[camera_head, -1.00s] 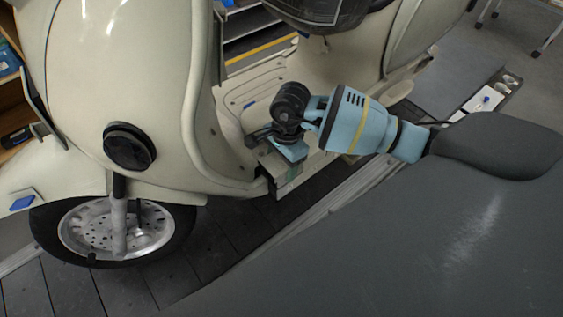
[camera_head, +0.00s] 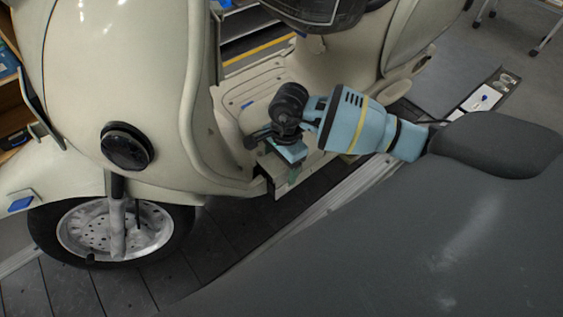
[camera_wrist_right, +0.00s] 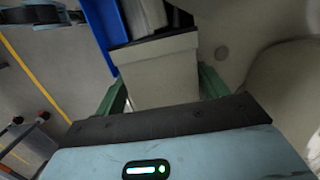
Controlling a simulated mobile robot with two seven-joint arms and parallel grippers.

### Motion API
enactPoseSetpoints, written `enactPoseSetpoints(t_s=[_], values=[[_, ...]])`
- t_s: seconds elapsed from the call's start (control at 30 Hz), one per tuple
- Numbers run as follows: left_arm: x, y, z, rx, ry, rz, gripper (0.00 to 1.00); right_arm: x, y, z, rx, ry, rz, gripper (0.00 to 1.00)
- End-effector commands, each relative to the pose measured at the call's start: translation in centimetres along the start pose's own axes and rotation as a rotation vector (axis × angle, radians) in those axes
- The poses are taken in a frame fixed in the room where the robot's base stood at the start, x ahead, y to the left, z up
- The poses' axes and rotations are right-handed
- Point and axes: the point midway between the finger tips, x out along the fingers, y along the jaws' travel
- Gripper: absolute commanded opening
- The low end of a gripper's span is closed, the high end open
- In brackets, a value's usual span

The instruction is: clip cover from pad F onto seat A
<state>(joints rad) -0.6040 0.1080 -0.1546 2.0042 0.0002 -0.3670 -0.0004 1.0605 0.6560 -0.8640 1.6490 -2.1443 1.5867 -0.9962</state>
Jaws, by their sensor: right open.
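My right gripper (camera_head: 292,176) is low at the near edge of the scooter's footboard (camera_head: 262,92). In the right wrist view its two green fingers (camera_wrist_right: 162,92) stand apart, one on each side of a pale box-like piece (camera_wrist_right: 158,72) with a dark upper edge. I cannot tell whether this piece is the cover or part of the scooter, or whether the fingers touch it. A blue part (camera_wrist_right: 104,32) is just beyond it. No letters are readable, so I cannot identify pad F or seat A. My left gripper is not in view.
The cream scooter (camera_head: 120,60) stands on the dark slat conveyor (camera_head: 225,225). Its front wheel (camera_head: 115,232) is at the lower left, with a small blue piece (camera_head: 20,203) on the fender above. A tray (camera_head: 484,100) with a blue mark lies at right.

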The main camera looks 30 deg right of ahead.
Motion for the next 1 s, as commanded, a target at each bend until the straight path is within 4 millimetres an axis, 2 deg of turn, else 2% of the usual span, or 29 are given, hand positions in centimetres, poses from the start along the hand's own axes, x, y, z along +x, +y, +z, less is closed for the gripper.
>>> enactPoseSetpoints(t_s=[0.17,0.5,0.7,1.0], values=[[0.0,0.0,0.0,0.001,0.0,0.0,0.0,-0.3,-0.5,0.0,0.003,-0.001,-0.018,0.85],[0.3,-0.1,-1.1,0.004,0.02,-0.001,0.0,-5.5,-0.4,0.0,0.001,0.0,-0.024,0.85],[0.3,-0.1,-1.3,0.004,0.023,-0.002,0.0,-7.5,0.0,0.0,0.001,0.0,-0.012,0.85],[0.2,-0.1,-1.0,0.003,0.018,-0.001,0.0,-8.0,0.2,0.0,0.0,0.0,-0.005,0.85]])
